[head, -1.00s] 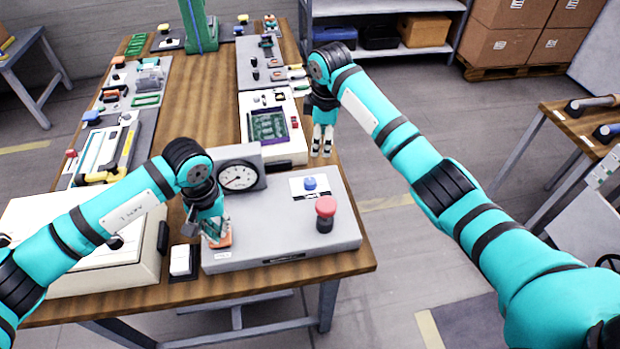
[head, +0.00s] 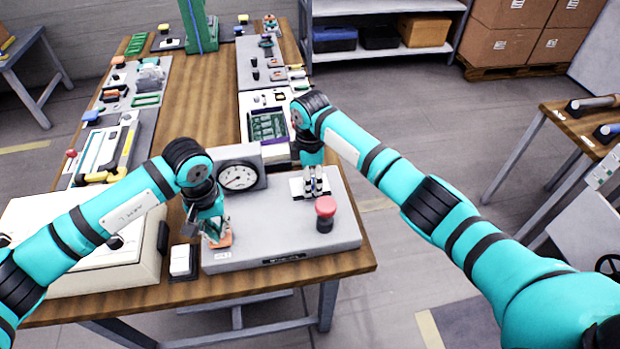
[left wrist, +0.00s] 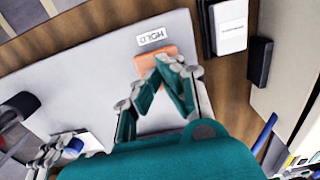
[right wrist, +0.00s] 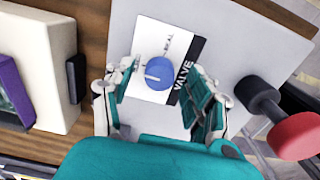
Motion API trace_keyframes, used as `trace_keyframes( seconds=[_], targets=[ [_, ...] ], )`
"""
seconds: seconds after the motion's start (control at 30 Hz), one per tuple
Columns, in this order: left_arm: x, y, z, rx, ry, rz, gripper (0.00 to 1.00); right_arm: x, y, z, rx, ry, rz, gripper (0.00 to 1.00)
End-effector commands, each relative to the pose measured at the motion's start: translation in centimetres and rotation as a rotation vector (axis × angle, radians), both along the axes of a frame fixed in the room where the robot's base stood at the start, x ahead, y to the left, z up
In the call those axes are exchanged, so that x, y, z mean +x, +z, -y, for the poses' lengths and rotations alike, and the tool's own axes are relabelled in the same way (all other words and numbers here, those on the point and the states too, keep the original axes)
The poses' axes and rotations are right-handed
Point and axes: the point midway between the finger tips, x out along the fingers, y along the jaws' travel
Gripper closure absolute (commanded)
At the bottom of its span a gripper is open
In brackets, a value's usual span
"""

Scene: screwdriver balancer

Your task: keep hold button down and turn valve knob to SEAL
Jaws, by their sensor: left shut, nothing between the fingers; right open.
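The orange hold button (left wrist: 155,62) sits by the HOLD label on the grey panel (head: 270,225). My left gripper (head: 218,238) is shut with its fingertips on the button, as the left wrist view (left wrist: 165,68) also shows; how far it is pressed I cannot tell. The blue valve knob (right wrist: 155,72) stands on a white VALVE plate (right wrist: 150,45). My right gripper (right wrist: 165,90) is open above the plate, with the knob between its fingers and apart from them. In the head view my right gripper (head: 313,190) hides the knob.
A red mushroom button (head: 325,206) on a dark base stands on the panel close to my right gripper. A round gauge (head: 238,177) stands at the panel's back. A white switch (head: 182,259) is left of the panel. Other devices cover the table behind.

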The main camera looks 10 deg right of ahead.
Motion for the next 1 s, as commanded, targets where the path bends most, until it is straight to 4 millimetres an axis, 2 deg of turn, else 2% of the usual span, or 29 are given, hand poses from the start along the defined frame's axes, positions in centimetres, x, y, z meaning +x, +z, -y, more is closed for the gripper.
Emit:
trace_keyframes(
  seconds=[0.33,0.77,1.0],
  targets=[
    [-0.08,-0.16,-0.04,0.002,0.0,-0.003,1.0,-0.01,-0.5,-0.01,0.0,0.0,0.0,0.45],
    [-0.07,-0.16,-0.04,0.002,0.0,-0.002,1.0,-0.04,-0.49,-0.01,0.0,0.0,-0.001,1.0],
    [-0.05,-0.16,-0.05,0.002,0.001,-0.002,1.0,-0.07,-0.5,-0.03,0.0,-0.02,-0.002,1.0]
  ],
)
